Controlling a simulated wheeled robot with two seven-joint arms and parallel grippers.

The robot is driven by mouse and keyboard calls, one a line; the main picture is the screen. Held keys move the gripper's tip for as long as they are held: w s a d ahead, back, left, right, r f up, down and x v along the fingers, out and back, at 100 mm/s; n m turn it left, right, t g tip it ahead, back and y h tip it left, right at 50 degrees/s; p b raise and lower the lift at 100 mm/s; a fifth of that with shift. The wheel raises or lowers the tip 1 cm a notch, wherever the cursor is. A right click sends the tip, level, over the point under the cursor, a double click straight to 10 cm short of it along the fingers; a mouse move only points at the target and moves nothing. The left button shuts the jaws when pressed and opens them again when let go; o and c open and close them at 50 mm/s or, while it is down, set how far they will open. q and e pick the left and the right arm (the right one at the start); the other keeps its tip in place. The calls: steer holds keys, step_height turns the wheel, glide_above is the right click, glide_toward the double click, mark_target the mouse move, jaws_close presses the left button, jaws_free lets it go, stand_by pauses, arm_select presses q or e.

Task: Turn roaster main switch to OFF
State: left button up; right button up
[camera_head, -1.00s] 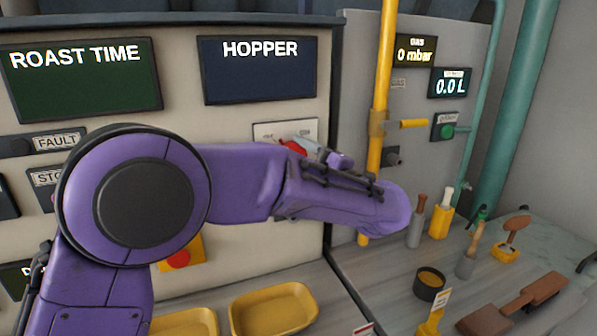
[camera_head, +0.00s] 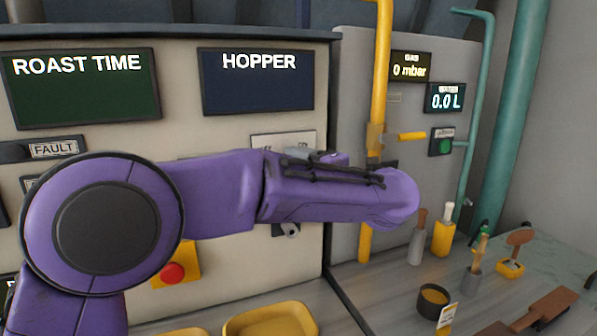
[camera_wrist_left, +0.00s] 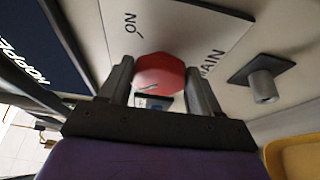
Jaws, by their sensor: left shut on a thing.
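The red main switch knob (camera_wrist_left: 158,72) sits on a pale plate (camera_wrist_left: 185,25) marked ON and MAIN in the left wrist view. My left gripper (camera_wrist_left: 160,82) is shut on the knob, one finger on each side. A small mark shows on the knob's face, but I cannot tell which position it points to. In the head view my purple left arm hides the knob; only the upper part of the switch plate (camera_head: 284,140) shows above it. My right gripper is not in view.
A red emergency button (camera_head: 173,273) sits on a yellow box below my arm. A dark panel knob (camera_wrist_left: 262,86) is right of the switch plate in the wrist view. A yellow pipe (camera_head: 383,60) stands to the right. Yellow trays (camera_head: 270,318) lie below.

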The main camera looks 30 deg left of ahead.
arm_select(q)
steer(key=shift+f, duration=0.25)
steer(key=o, duration=0.8)
steer(key=shift+o, duration=1.1)
steer(key=shift+s+a+r, duration=0.1)
steer(key=shift+s+r, duration=0.05)
steer(key=b+v, duration=0.2)
steer(key=v, duration=0.8)
steer(key=shift+d, duration=0.25)
steer(key=shift+s, duration=0.1)
